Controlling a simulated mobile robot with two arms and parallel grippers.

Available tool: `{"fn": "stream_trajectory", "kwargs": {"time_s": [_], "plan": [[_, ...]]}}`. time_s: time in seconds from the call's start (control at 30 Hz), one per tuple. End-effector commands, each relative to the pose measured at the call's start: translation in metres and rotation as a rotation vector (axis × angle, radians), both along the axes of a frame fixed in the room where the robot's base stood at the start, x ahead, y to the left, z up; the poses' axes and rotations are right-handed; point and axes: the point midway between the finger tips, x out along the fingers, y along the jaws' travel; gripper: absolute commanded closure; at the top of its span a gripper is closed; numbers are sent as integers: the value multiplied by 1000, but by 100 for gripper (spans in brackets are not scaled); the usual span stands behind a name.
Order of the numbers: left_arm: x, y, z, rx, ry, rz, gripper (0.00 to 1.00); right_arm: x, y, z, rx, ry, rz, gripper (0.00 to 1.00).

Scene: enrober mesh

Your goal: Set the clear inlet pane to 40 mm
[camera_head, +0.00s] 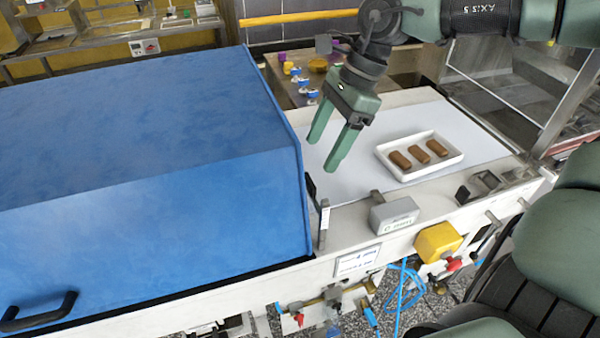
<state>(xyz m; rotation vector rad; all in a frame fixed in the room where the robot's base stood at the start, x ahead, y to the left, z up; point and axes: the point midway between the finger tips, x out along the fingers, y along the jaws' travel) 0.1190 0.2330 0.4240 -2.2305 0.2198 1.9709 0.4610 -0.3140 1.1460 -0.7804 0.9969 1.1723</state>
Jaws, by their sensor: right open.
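My right gripper (334,148) is open and empty, its two green fingers pointing down over the white belt (364,138) beside the blue hood (150,165). Its fingers are close to the hood's right edge. I cannot make out the clear inlet pane itself at the hood's mouth. A thin upright post with a pale scale-like strip (324,220) stands at the hood's front right corner. My left gripper is not in view.
A white tray (449,163) with three brown bars lies on the belt to the right. A grey box (394,214) and a yellow block (437,241) sit along the front rail. A back table (290,92) holds small coloured items. The belt between gripper and tray is clear.

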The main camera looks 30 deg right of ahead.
Motion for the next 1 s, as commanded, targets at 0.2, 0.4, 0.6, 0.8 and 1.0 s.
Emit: {"fn": "stream_trajectory", "kwargs": {"time_s": [0.2,0.4,0.6,0.8,1.0], "plan": [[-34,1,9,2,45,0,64,1,12,-27,0,8,1,33],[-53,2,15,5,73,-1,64,4,23,-54,0,6,-1,33],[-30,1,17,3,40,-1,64,5,28,-67,2,3,-1,33],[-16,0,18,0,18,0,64,6,28,-68,2,1,-1,33],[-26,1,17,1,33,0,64,6,28,-68,3,0,-3,74]]}}
